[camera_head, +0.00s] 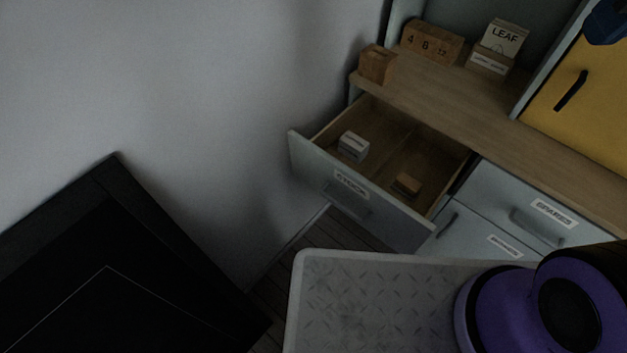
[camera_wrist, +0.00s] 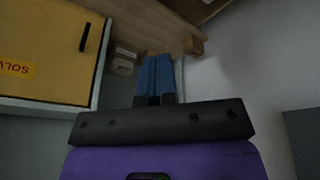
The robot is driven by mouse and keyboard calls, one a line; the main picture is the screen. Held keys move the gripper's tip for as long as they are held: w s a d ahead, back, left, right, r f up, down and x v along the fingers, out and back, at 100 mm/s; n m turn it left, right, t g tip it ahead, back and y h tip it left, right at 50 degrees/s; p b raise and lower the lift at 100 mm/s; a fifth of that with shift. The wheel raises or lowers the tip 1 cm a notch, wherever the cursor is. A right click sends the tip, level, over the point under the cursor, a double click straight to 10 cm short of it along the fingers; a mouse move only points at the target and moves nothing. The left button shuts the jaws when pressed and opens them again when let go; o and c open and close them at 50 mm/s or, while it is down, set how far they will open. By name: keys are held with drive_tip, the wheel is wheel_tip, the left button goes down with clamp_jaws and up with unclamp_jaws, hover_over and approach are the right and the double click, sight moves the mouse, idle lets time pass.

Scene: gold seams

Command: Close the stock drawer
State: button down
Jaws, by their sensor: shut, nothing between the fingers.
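The stock drawer (camera_head: 350,188) stands pulled out of the cabinet in the head view, its grey front labelled STOCK and its handle facing out. Inside it lie a small white box (camera_head: 353,146) and a small brown block (camera_head: 407,185), apart from each other. My gripper (camera_wrist: 154,78) shows in the wrist view with its two blue fingers together and empty. It points toward the wooden counter and the small boxes on it. I cannot tell from these frames how far it is from the drawer front.
A wooden block (camera_head: 378,64), a number block (camera_head: 431,41) and a LEAF box (camera_head: 503,38) stand on the counter (camera_head: 470,100). The spares drawer (camera_head: 525,206) is shut at the right. A yellow door (camera_head: 590,90) is beyond it. A dark panel (camera_head: 110,270) fills the lower left.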

drive_tip(key=w+a+f+n+g+h, duration=0.1)
drive_tip(key=w+a+f+n+g, duration=0.15)
drive_tip(key=w+a, duration=0.35)
drive_tip(key=n+t+h, duration=0.4)
drive_tip(key=n+h, duration=0.6)
drive_tip(key=n, duration=0.5)
hover_over(315, 174)
drive_tip(key=s+a, duration=0.3)
drive_tip(key=s, duration=0.1)
wheel_tip(315, 174, down, 33)
drive_tip(key=s+a+f+n+t, duration=0.3)
drive_tip(key=s+f+n+t, duration=0.2)
drive_tip(key=f, duration=0.4)
drive_tip(key=s+a+f+n+t, duration=0.4)
drive_tip(key=f+t, duration=0.1)
drive_tip(key=f, duration=0.5)
drive_tip(key=x, duration=1.4)
drive_tip(key=shift+s+f, duration=0.1)
drive_tip(key=shift+f, duration=0.05)
drive_tip(key=shift+d, duration=0.1)
